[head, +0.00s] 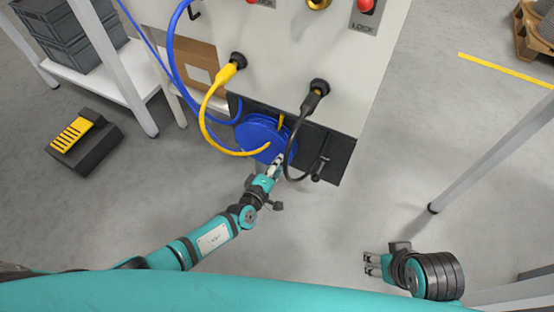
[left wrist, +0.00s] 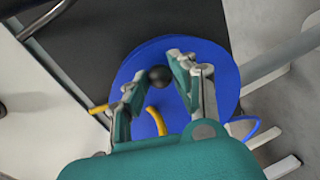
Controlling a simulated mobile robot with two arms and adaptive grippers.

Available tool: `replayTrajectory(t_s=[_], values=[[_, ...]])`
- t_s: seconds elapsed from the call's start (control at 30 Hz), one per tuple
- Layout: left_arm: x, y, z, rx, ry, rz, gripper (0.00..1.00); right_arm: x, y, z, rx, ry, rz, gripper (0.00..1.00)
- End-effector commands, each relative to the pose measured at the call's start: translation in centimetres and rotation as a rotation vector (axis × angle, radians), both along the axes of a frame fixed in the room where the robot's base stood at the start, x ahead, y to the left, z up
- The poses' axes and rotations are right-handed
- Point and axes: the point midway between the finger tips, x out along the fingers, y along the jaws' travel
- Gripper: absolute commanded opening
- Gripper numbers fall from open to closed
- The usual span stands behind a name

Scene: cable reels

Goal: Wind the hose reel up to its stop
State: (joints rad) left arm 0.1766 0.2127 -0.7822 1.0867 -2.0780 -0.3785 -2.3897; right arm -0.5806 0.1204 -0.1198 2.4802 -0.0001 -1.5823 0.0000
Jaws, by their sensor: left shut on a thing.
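The blue hose reel (head: 255,128) is mounted on the dark lower panel of the grey cabinet. Its round blue face also fills the middle of the left wrist view (left wrist: 219,90). My left gripper (head: 277,162) is at the reel's lower right side. In the left wrist view its fingers (left wrist: 157,76) are on either side of a small black knob (left wrist: 160,75) in front of the reel face, and it is shut on this knob. The blue hose (head: 171,40) loops down from above to the reel. My right gripper (head: 372,264) is empty, its fingers apart, over the floor at lower right.
A yellow cable (head: 204,112) and a black cable (head: 291,150) hang from cabinet sockets close to the reel. A black handle (head: 321,167) sits on the panel's right. A white table (head: 112,70) stands left.

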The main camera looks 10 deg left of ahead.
Motion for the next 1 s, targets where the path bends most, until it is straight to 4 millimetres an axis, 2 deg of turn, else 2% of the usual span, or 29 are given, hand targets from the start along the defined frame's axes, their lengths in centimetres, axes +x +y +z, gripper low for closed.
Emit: replayTrajectory(t_s=[0.63, 0.67, 0.7, 0.83, 1.0], values=[[-0.12, 0.24, -0.72, 0.054, -0.013, 0.001, 0.00, 0.02, 0.02, 0.16, 0.000, -0.001, 0.000, 0.40], [-0.12, 0.24, -0.72, 0.054, -0.013, 0.001, 0.26, 0.02, 0.03, 0.16, 0.000, -0.001, 0.001, 0.40], [-0.11, 0.25, -0.72, 0.053, -0.012, 0.002, 0.32, 0.03, 0.03, 0.17, 0.000, -0.001, 0.001, 0.40], [-0.08, 0.20, -0.64, 0.052, -0.014, 0.002, 0.48, 0.02, 0.03, 0.18, 0.000, -0.001, 0.000, 0.40], [-0.02, 0.12, -0.51, 0.050, -0.016, 0.001, 0.49, 0.03, 0.03, 0.19, 0.000, -0.002, 0.001, 0.40]])
